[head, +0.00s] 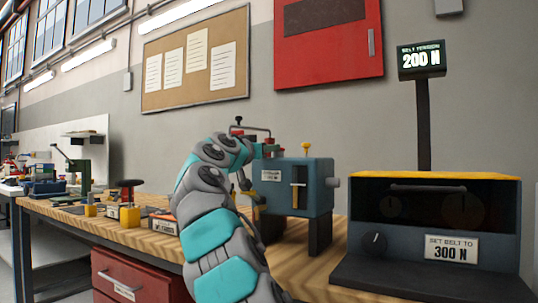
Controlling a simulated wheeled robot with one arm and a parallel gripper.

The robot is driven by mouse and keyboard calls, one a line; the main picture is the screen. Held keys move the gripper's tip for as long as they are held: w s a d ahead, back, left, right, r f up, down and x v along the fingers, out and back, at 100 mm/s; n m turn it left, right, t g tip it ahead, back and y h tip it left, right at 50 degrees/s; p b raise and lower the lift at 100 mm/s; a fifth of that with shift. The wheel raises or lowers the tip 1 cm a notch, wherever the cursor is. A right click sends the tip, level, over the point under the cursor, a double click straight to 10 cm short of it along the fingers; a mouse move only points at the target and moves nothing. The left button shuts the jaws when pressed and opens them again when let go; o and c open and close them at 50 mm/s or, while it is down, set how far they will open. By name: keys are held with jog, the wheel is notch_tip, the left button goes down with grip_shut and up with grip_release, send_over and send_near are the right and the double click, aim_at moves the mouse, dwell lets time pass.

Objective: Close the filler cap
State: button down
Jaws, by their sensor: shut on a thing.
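A blue-grey machine housing (318,185) stands on the wooden bench, with a yellow upright slot on its front and a yellow knob (306,148) on top. I cannot tell which part is the filler cap. My arm bends over at the left of the housing and hides much of what is behind it. My gripper (246,184) shows only in small part, between my arm and the housing's left side. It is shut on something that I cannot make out. Its fingertips are hidden.
A belt unit (435,190) with a yellow top edge and a "300 N" label stands at right; a display (421,59) above reads 200 N. Small parts (130,212) lie on the bench (110,232) at left. A red drawer cabinet (135,278) is below.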

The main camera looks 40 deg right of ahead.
jog(key=c, duration=0.7)
grip_release()
jog(key=shift+a, duration=0.1)
jog(key=shift+b+v, duration=1.1)
jog(key=shift+v, duration=2.7)
